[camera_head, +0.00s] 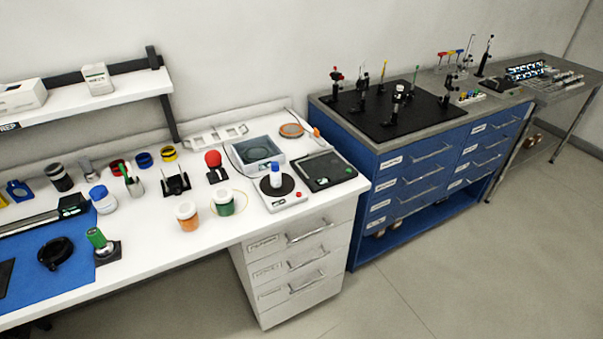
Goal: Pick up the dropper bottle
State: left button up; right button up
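A small blue and white bottle (276,175), which looks like the dropper bottle, stands upright on the round black plate of a white bench device (298,197). The device sits near the front right part of the white bench (160,222). Nothing covers the bottle from this side. Its cap details are too small to tell. Neither of my grippers is in view.
Orange (187,217) and green (223,203) white-lidded jars stand left of the device. A grey tray (258,152) lies behind it, a dark flat panel (322,170) to its right. A blue cabinet (400,190) adjoins the bench. The floor (450,270) in front is clear.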

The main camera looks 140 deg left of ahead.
aim_at(276, 182)
jog(key=u, duration=3.45)
jog(key=i, duration=1.4)
jog(key=u, duration=3.05)
